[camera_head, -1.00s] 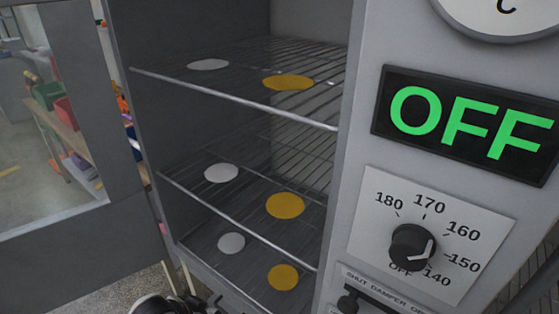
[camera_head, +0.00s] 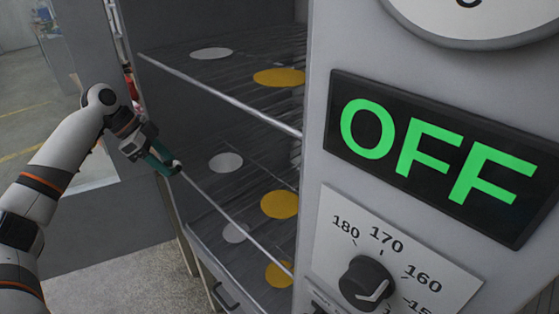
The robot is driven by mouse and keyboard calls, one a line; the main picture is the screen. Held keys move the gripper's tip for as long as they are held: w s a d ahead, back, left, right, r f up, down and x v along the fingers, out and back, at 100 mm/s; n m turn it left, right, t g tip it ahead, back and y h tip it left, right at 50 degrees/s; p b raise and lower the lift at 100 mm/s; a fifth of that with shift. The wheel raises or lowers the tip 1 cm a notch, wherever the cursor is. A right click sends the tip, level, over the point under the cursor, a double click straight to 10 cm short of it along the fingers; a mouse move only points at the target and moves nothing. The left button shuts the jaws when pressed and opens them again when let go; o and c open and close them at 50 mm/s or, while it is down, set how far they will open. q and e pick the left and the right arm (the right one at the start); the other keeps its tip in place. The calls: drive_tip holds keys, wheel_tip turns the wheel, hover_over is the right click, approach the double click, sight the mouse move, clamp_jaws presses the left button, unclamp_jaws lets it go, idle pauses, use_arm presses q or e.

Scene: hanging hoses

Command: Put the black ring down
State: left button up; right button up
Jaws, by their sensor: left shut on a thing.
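My left gripper (camera_head: 166,160) is at the left front edge of the open oven cabinet, in front of the end of the middle wire shelf (camera_head: 215,203). Its teal fingers are shut on a small dark thing, which I take to be the black ring; it is too small and too covered to make out its shape. White discs (camera_head: 226,162) and yellow discs (camera_head: 279,204) lie on the shelves, white on the left and yellow on the right. My right gripper is out of view.
The cabinet's grey door (camera_head: 110,228) stands open at the left, behind my left arm. The control panel on the right has a green OFF display (camera_head: 436,148) and a black dial (camera_head: 366,284). The upper shelf (camera_head: 215,92) also carries a white and a yellow disc.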

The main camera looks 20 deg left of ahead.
use_arm(q)
drive_tip(key=p, duration=0.6)
hover_over(245, 173)
drive_tip(key=s+a, duration=0.1)
drive_tip(key=a, duration=0.1)
drive_tip(key=shift+s+d+r, duration=0.1)
drive_tip(key=shift+s+r, duration=0.05)
drive_tip(key=shift+d, duration=0.15)
drive_tip(key=shift+f, duration=0.3)
wheel_tip(245, 173, down, 3)
drive_tip(key=shift+p, duration=0.6)
drive_tip(key=shift+f, duration=0.1)
drive_tip(key=o, duration=1)
